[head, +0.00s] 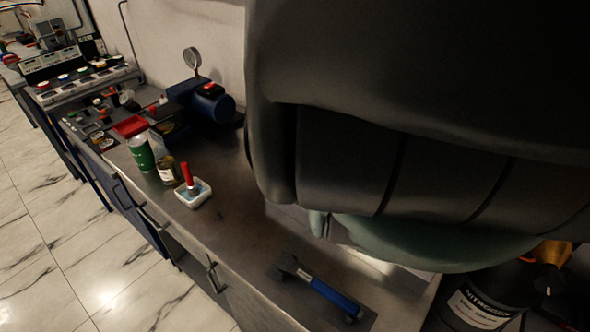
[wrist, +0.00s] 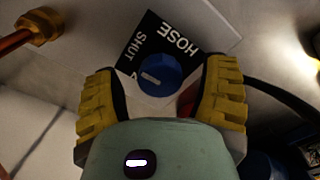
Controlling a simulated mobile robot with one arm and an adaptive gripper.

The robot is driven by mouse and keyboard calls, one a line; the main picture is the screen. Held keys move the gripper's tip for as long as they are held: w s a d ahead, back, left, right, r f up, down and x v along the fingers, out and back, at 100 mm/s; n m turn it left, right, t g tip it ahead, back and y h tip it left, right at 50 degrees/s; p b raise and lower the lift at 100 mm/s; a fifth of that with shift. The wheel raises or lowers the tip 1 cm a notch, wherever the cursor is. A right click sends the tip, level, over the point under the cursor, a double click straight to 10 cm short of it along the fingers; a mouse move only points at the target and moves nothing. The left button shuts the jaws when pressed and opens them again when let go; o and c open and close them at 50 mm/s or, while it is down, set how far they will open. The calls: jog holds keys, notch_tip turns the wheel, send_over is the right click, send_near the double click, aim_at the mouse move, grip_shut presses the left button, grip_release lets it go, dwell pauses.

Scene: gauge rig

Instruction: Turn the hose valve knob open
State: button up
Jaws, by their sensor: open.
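The hose valve knob (wrist: 158,76) is blue and round, with a pale pointer bar that runs slightly tilted from horizontal in the wrist view. It sits on a black label plate (wrist: 150,40) reading "HOSE" and "SHUT"; more lettering at its lower left is mostly hidden. My gripper (wrist: 162,95) is open, with one yellow padded finger to each side of the knob in this view. I cannot tell how far the fingertips are from the knob. Neither finger visibly touches it. In the head view my arm hides the knob and most of my gripper.
A copper pipe with a brass nut (wrist: 40,25) lies left of the knob, and a dark hose (wrist: 272,88) runs at right. On the bench are a blue-handled hammer (head: 318,288), a white dish (head: 193,194), a green can (head: 141,154) and a blue pump (head: 207,102). A nitrogen cylinder (head: 480,305) stands at lower right.

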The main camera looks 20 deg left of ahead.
dwell(0.3)
jog(key=c, duration=1.2)
